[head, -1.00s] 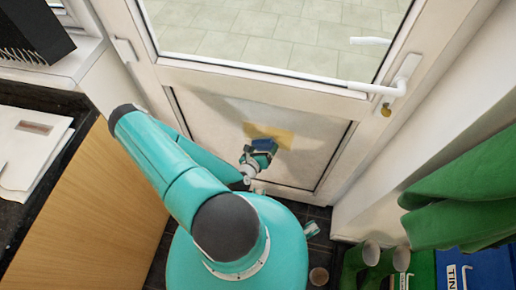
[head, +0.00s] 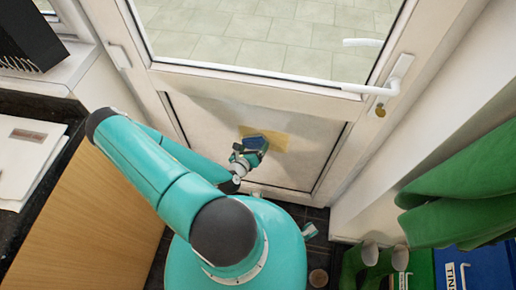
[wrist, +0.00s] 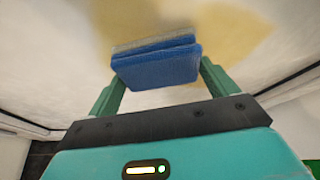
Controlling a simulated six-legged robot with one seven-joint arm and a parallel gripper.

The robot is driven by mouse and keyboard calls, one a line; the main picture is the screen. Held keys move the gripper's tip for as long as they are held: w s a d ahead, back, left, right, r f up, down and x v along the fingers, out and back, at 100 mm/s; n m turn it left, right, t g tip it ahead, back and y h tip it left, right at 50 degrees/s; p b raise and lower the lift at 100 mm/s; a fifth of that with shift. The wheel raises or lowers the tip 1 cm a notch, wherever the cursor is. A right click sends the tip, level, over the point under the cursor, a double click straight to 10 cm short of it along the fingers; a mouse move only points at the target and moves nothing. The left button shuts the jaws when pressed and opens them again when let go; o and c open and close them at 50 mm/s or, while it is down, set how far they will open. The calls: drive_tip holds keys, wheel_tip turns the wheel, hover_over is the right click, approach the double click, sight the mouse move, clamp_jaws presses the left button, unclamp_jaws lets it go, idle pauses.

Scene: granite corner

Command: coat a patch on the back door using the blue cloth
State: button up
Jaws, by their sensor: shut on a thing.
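The white back door (head: 205,115) has a glass upper pane and a solid lower panel. A yellowish patch (head: 279,143) lies on that lower panel; it also shows in the wrist view (wrist: 240,32). My gripper (wrist: 160,85) is shut on the folded blue cloth (wrist: 158,68), with one green finger at each side of it. In the head view the cloth (head: 254,139) is over the left part of the patch. The cloth appears at or very near the panel; contact itself cannot be told.
A dark worktop with papers (head: 28,150) and a wooden side (head: 95,205) stands at the left. Green cloth (head: 470,195) hangs at the right above green and blue bins (head: 485,272). A white door handle (head: 392,80) juts out at the upper right.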

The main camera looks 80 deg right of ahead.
sight(261, 143)
drive_tip(key=shift+w+d+r, duration=0.15)
drive_tip(key=shift+w+r, duration=0.35)
drive_tip(key=shift+w, duration=0.6)
drive_tip(key=shift+w+d+r, duration=0.1)
drive_tip(key=shift+w+r, duration=0.4)
drive_tip(key=shift+w, duration=0.6)
drive_tip(key=shift+w+d+r, duration=0.15)
drive_tip(key=shift+w+r, duration=0.35)
drive_tip(key=shift+w, duration=0.6)
drive_tip(key=shift+s+a, duration=0.2)
drive_tip(key=shift+s, duration=0.6)
drive_tip(key=shift+s+a, duration=0.15)
drive_tip(key=shift+s, duration=3.6)
drive_tip(key=shift+a, duration=0.1)
drive_tip(key=a, duration=0.6)
drive_tip(key=shift+w, duration=0.3)
drive_tip(key=shift+a, duration=0.1)
